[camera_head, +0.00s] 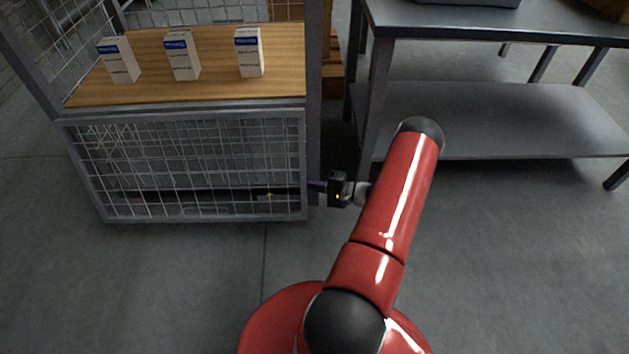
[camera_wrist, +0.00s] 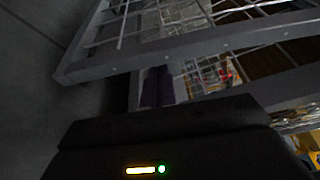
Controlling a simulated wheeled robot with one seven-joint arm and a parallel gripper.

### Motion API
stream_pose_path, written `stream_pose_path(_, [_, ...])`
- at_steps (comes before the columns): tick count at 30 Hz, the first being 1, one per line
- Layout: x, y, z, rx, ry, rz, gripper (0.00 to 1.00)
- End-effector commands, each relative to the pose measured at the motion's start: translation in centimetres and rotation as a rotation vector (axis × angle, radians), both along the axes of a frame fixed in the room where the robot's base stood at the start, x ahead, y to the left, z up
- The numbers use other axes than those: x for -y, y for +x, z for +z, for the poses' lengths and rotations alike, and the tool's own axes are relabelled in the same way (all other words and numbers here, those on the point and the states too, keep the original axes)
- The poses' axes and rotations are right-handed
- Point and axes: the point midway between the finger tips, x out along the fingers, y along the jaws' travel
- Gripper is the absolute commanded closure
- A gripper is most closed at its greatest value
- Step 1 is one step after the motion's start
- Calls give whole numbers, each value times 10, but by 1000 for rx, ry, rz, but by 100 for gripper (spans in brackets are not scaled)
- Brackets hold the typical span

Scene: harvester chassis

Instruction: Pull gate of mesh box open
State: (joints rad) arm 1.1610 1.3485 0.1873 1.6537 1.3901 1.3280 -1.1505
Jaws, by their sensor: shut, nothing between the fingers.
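The mesh box (camera_head: 315,60) stands at the left in the head view. Its lower front gate (camera_head: 304,150) is a grey-framed wire mesh panel below the wooden shelf. In the wrist view the gate's frame (camera_wrist: 190,42) slants across the top. A gap shows between it and a second grey bar (camera_wrist: 270,82), so the gate looks slightly ajar. My gripper (camera_head: 317,186) is at the gate's right edge, with its tips partly hidden. In the wrist view my shut, empty fingers (camera_wrist: 157,87) reach into that gap behind the gate's frame; contact is unclear.
Three white and blue cartons (camera_head: 183,56) stand on the wooden shelf (camera_head: 215,72) above the gate. A grey metal table (camera_head: 500,105) with a lower shelf stands close on the right, its leg near my gripper. The floor (camera_head: 180,280) in front of the gate is clear.

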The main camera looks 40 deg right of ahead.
Motion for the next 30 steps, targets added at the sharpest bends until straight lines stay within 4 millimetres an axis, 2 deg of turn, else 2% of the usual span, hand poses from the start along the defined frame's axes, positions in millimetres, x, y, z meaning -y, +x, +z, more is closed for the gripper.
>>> stream_pose_path(11, [-1, -2, 1, -4, 2, 0, 100])
stream_pose_path(14, [-8, -12, 8, -38, 27, -1, 100])
stream_pose_path(22, [-40, -52, 31, -200, 153, 2, 100])
stream_pose_path(30, [-46, -59, 31, -229, 178, 3, 100])
